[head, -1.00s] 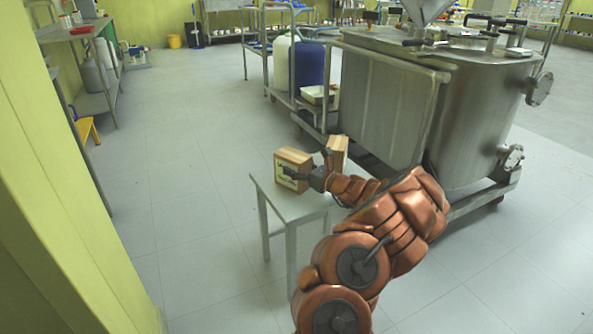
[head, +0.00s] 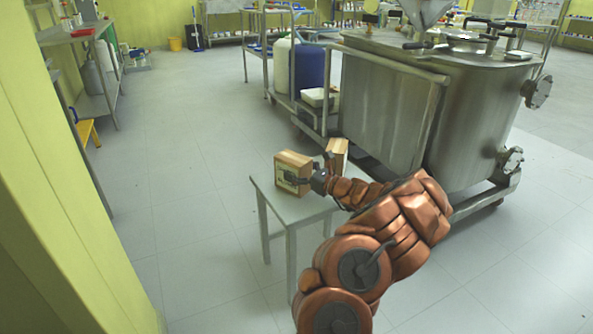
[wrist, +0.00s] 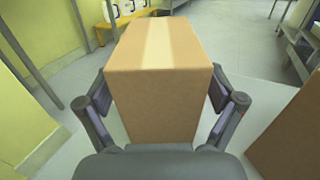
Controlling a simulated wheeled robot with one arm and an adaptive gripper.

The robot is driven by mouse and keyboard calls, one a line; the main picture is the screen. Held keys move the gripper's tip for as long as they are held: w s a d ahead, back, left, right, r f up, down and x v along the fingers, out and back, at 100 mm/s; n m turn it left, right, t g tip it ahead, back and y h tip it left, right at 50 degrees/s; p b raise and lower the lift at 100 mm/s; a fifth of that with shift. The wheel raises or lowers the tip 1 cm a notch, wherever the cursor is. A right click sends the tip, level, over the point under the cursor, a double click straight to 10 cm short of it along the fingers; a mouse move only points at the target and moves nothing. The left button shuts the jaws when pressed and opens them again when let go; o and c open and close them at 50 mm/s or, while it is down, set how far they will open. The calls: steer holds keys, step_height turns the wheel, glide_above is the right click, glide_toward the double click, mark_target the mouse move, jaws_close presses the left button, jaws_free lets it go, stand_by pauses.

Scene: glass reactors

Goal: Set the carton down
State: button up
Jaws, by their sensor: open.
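A brown carton (head: 292,173) with a pale label stands upright on a small grey table (head: 305,209), near its far left corner. It also shows in the wrist view (wrist: 158,70), with a lighter tape strip along its top. My gripper (head: 303,181) is open, with its fingers on either side of this carton; in the wrist view my gripper (wrist: 160,95) straddles the near end of it. Whether the finger pads touch the sides is hard to tell. The carton's underside is hidden.
A second carton (head: 337,153) stands behind my wrist; it fills the right edge of the wrist view (wrist: 288,135). A large steel tank (head: 400,110) on a wheeled frame stands just beyond the table. The floor to the left is clear.

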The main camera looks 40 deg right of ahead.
steer(key=s+p, duration=0.1)
steer(key=s, duration=0.2)
steer(key=s+p, duration=0.1)
steer(key=s, duration=0.3)
steer(key=s+d+p, duration=0.1)
steer(key=s, duration=0.3)
steer(key=shift+s+d+p, duration=0.1)
steer(key=shift+s+p, duration=0.1)
steer(key=shift+p, duration=0.1)
